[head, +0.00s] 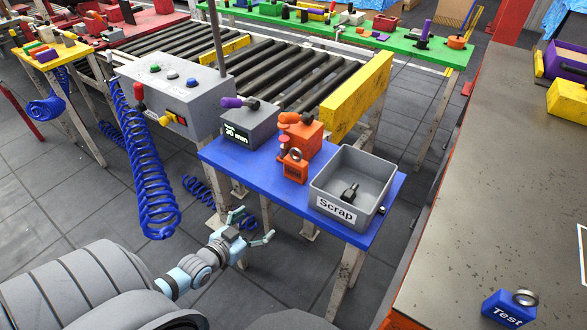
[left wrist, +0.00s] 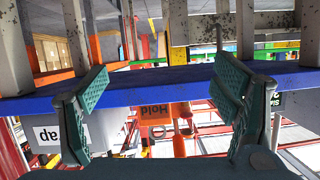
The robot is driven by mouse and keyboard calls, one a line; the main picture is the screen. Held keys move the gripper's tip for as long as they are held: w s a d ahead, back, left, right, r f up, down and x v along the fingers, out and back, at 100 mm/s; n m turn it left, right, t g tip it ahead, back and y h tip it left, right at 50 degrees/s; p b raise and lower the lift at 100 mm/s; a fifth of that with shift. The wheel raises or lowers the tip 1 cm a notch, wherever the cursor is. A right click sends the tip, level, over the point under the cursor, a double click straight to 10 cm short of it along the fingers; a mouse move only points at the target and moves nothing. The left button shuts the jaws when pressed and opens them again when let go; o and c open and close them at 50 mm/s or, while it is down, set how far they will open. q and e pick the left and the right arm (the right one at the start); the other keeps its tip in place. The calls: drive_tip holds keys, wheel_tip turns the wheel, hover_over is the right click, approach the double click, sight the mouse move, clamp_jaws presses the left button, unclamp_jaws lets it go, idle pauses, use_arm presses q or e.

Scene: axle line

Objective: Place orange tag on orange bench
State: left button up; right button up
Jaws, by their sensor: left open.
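An orange tag (head: 294,168) with a metal ring stands near the front edge of the blue table, in front of an orange box-shaped device. The left wrist view is upside down and shows the tag (left wrist: 155,112) with the word Hold, beyond and between the fingers. My left gripper (head: 254,223) is open and empty, in front of the blue table's near edge and apart from the tag. Its two green-padded fingers show spread in the left wrist view (left wrist: 165,92). A bench with orange sides and a worn grey top (head: 480,185) stands at the right. My right gripper is not in view.
The blue table (head: 235,160) also carries a grey Scrap bin (head: 335,208) and a grey gauge block (head: 250,125). A blue Test tag (head: 510,307) lies on the right bench, whose middle is clear. Blue coiled hoses (head: 150,165) hang at the left.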

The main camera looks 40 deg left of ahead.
sight(293, 164)
use_arm(q)
drive_tip(key=w+d+r+t, duration=0.1)
drive_tip(key=w+r+t, duration=0.1)
drive_tip(key=r, duration=0.4)
drive_tip(key=w+d+r+t, duration=0.2)
drive_tip(key=w+r, duration=0.1)
drive_tip(key=r, duration=0.3)
drive_tip(key=shift+n, duration=0.4)
drive_tip(key=w+b, duration=0.2)
drive_tip(key=w, duration=0.2)
drive_tip(key=w+b, duration=0.2)
drive_tip(key=w, duration=0.2)
drive_tip(key=w+a+b, duration=0.1)
drive_tip(key=w+b, duration=0.2)
drive_tip(key=w, duration=0.1)
drive_tip(key=shift+w+a+f, duration=0.1)
drive_tip(key=shift+w+f, duration=0.05)
drive_tip(key=shift+f, duration=0.05)
drive_tip(key=shift+w+r, duration=0.1)
drive_tip(key=shift+w, duration=0.3)
drive_tip(key=shift+s, duration=0.15)
drive_tip(key=c, duration=1.4)
drive_tip(key=shift+r, duration=0.1)
